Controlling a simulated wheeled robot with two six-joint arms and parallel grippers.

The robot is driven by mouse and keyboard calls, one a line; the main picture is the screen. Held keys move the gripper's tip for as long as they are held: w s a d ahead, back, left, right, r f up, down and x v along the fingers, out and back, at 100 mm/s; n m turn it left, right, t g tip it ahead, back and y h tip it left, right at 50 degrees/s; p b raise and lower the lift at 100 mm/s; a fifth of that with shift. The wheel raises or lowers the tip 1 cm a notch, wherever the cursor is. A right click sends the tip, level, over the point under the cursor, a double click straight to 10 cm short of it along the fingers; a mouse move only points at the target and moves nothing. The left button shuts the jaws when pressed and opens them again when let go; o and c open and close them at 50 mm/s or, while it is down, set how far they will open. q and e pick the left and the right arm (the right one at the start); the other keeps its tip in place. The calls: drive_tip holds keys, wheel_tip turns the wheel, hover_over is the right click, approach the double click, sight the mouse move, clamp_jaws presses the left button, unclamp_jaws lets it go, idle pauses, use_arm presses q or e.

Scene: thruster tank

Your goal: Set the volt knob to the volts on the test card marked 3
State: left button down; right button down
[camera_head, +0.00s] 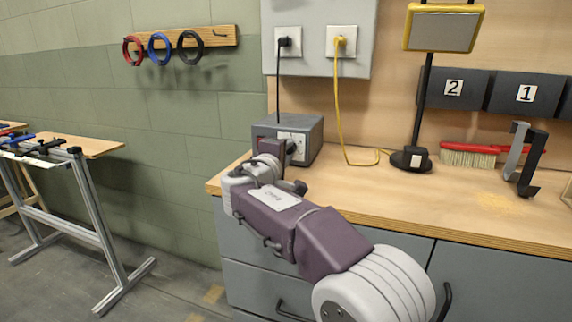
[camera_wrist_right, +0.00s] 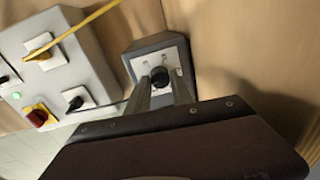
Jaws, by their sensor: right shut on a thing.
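A grey power box (camera_head: 310,132) stands on the bench against the wall, with a pale front panel. My right gripper (camera_head: 291,148) is at the box's front, and my arm hides part of the panel. In the right wrist view the black knob (camera_wrist_right: 159,76) sits on the white panel of the box (camera_wrist_right: 150,47). My right gripper (camera_wrist_right: 161,86) has its two fingers on either side of the knob and is shut on it. The knob's pointer and scale are too small to read. No test card marked 3 shows. My left gripper is out of view.
A black lead (camera_head: 279,80) and a yellow cable (camera_head: 340,110) hang from wall sockets. Dark holders marked 2 (camera_head: 453,88) and 1 (camera_head: 525,94) hang above. The front bench middle is clear.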

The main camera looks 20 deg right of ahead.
drive_tip(key=shift+f+m+b, duration=0.1)
drive_tip(key=shift+m+b, duration=0.4)
drive_tip(key=shift+b, duration=0.05)
drive_tip(key=c, duration=1.1)
unclamp_jaws()
drive_tip(key=p+v, duration=0.1)
drive_tip(key=v, duration=0.8)
